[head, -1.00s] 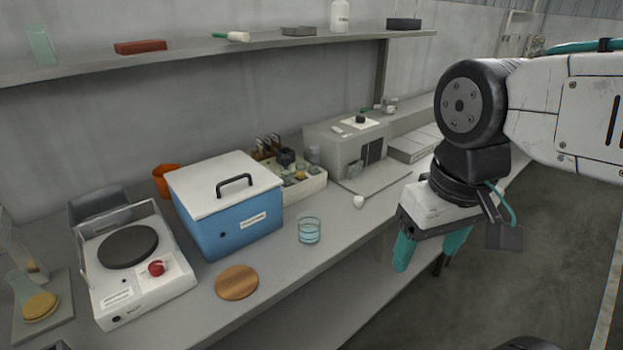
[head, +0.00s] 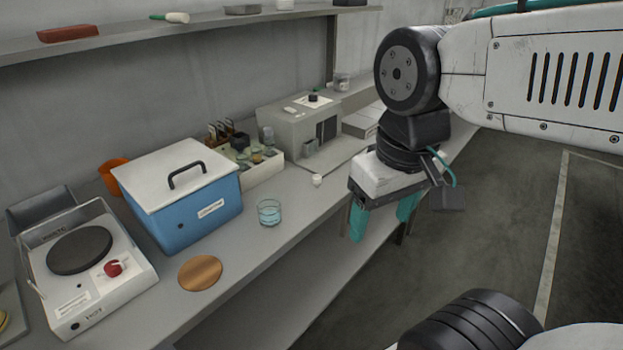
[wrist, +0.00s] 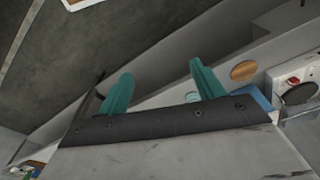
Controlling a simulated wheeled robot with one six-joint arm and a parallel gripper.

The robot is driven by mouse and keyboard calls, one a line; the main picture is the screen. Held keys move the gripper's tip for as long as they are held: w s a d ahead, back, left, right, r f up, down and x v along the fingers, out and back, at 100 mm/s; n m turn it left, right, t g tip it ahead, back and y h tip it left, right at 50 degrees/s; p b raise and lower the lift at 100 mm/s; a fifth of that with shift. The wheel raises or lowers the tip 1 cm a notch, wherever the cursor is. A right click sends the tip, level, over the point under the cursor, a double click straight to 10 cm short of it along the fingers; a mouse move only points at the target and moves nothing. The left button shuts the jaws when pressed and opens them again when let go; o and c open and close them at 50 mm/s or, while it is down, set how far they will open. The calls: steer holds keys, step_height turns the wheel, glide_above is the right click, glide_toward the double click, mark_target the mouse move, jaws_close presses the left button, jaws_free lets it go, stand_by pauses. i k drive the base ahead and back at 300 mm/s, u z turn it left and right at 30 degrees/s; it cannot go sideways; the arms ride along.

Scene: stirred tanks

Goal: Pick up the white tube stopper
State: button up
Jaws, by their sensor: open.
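The white tube stopper (head: 316,180) appears to be the small white piece on the grey bench, near the front edge in the head view. It is small, so its shape is hard to tell. My gripper (head: 381,226) has two teal fingers pointing down. It is open and empty, in front of the bench edge, to the right of and lower in the picture than the stopper. The wrist view shows the spread fingers (wrist: 160,74) with nothing between them. I cannot make out the stopper in the wrist view.
A glass beaker (head: 269,212), a cork-brown disc (head: 200,272), a blue box with white lid (head: 196,212) and a hot plate (head: 85,290) stand left on the bench. A grey instrument (head: 298,128) and a vial rack (head: 262,170) stand behind the stopper. The floor at right is clear.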

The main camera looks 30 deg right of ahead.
mark_target(317, 179)
steer(key=z, duration=1.55)
steer(key=i, duration=0.8)
steer(key=u, duration=1.1)
